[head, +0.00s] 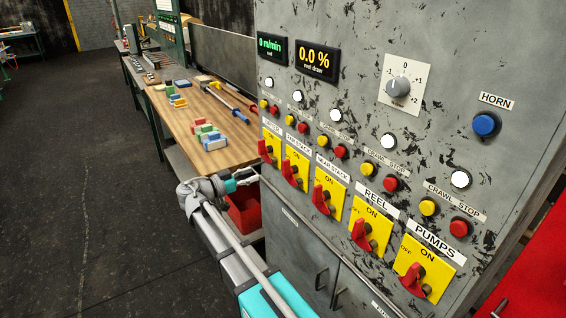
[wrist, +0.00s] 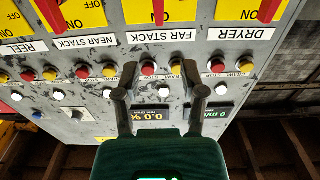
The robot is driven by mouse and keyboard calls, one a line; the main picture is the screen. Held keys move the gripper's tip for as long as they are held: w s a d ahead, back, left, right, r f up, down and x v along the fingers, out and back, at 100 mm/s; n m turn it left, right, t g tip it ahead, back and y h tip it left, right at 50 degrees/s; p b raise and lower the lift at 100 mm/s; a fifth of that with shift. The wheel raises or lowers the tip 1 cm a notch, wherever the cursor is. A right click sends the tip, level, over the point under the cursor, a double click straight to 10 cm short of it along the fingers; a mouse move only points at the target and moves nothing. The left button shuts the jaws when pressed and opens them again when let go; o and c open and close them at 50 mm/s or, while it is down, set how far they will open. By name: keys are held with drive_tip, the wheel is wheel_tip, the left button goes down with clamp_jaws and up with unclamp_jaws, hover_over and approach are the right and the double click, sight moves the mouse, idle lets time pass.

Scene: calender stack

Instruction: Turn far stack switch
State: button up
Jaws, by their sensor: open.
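The far stack switch (head: 291,169) is a red rotary handle on a yellow ON/OFF plate, second from the left in the cabinet's switch row in the head view. In the upside-down wrist view its red handle (wrist: 158,11) shows at the top edge, partly cut off, above the FAR STACK label (wrist: 162,36). My gripper (head: 254,178) is at the cabinet's left side in the head view, left of the switch and small there. In the wrist view my gripper (wrist: 160,72) has its fingers apart, with nothing between them but panel behind. It appears clear of the handle.
Similar red switches stand on both sides, including dryer (head: 266,150), near stack (head: 322,197) and reel (head: 362,235). Yellow and red buttons and white lamps sit above them. A red bin (head: 246,212) and a wooden bench (head: 200,115) are left of the cabinet.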

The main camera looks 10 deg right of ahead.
sight(283, 163)
idle(0.3)
drive_tip(key=x, duration=1.3)
drive_tip(key=shift+d, duration=0.3)
drive_tip(key=shift+c, duration=0.3)
clamp_jaws()
